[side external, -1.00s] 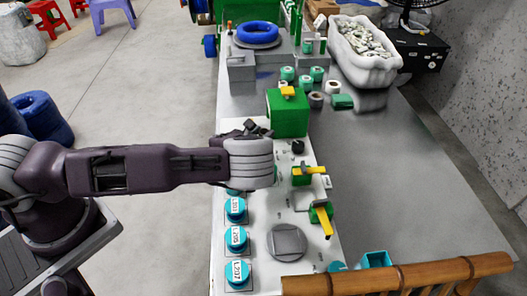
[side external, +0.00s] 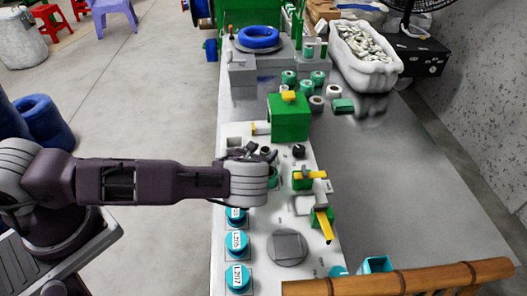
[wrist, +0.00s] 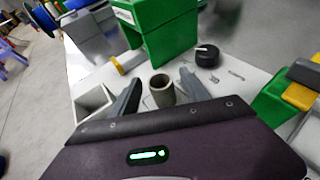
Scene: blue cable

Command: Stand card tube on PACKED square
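A grey-brown card tube (wrist: 161,90) stands upright with its open end up in the wrist view. My gripper (wrist: 157,92) has one finger on each side of it, spread apart, with a small gap showing at least on the left. In the side view my gripper (side external: 258,154) is over the white board (side external: 275,209), and I cannot make out the tube clearly there. No PACKED label is readable. A grey square on a round plate (side external: 288,247) lies toward the front of the board.
A green block (wrist: 165,35) stands just behind the tube, with a black knob (wrist: 207,56) to the right. An open white square box (wrist: 93,103) is at left. Several labelled teal caps (side external: 237,243) line the board's left edge. Bare table (side external: 400,190) lies right.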

